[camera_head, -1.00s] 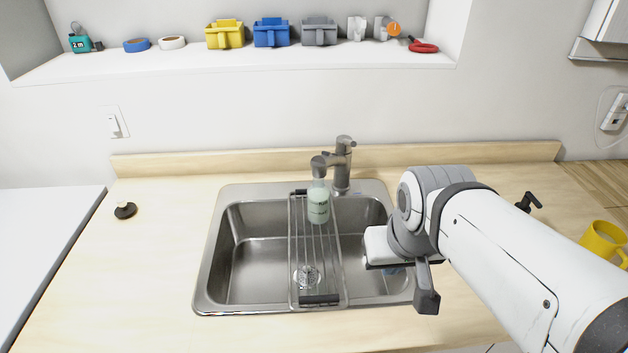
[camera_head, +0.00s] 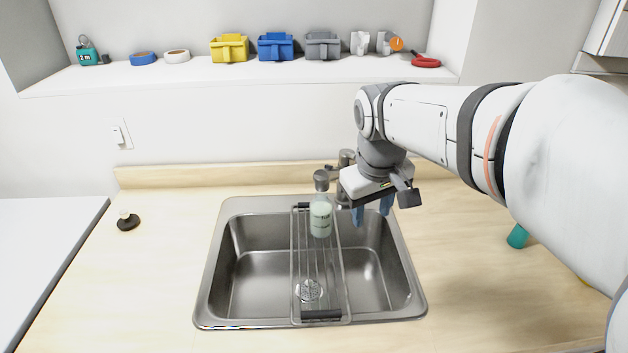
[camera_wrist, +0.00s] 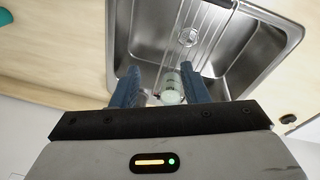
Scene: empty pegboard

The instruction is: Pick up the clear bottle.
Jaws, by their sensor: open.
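The clear bottle (camera_head: 321,216) has a grey cap and pale green contents. It stands upright on the wire rack (camera_head: 335,275) laid across the sink, near the rack's back end. My gripper (camera_head: 372,215) is open, with blue fingers pointing down, just right of the bottle in the head view. In the wrist view, the bottle (camera_wrist: 172,90) shows between and beyond the two fingers of my gripper (camera_wrist: 158,82). I cannot tell whether a finger touches it. Its lower part is partly hidden there.
The steel sink (camera_head: 262,250) lies in the wooden counter (camera_head: 150,275). The faucet (camera_head: 346,160) stands close behind the bottle and my gripper. A black stopper (camera_head: 127,221) is on the left counter. The shelf above holds yellow, blue and grey bins. The left counter is mostly clear.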

